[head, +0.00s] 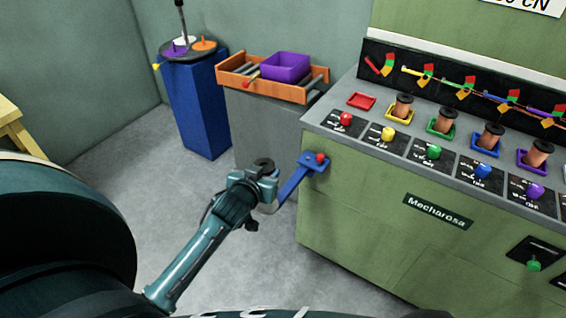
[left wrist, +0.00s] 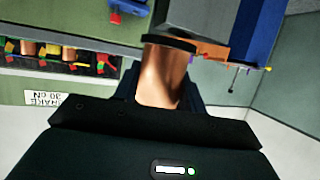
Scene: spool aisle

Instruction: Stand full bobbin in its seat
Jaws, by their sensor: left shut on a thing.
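My left gripper (head: 262,174) is shut on a copper-coloured bobbin (left wrist: 163,78) with a black end flange. In the head view only the bobbin's dark top (head: 263,162) shows; the jaws hide the rest. The gripper is in front of the green machine, below its top and left of it. On the machine top, the red square seat (head: 361,101) is empty. The yellow seat (head: 390,114), green seat (head: 430,130), blue seat (head: 476,147) and purple seat (head: 520,168) each have a copper bobbin in them. My right gripper is not in view.
A blue bracket with a red knob (head: 320,158) juts from the machine front close to my gripper. Coloured knobs line the machine's front edge. An orange tray (head: 240,88) with a purple bin (head: 285,66) stands behind. A blue pedestal (head: 199,110) is at the back left.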

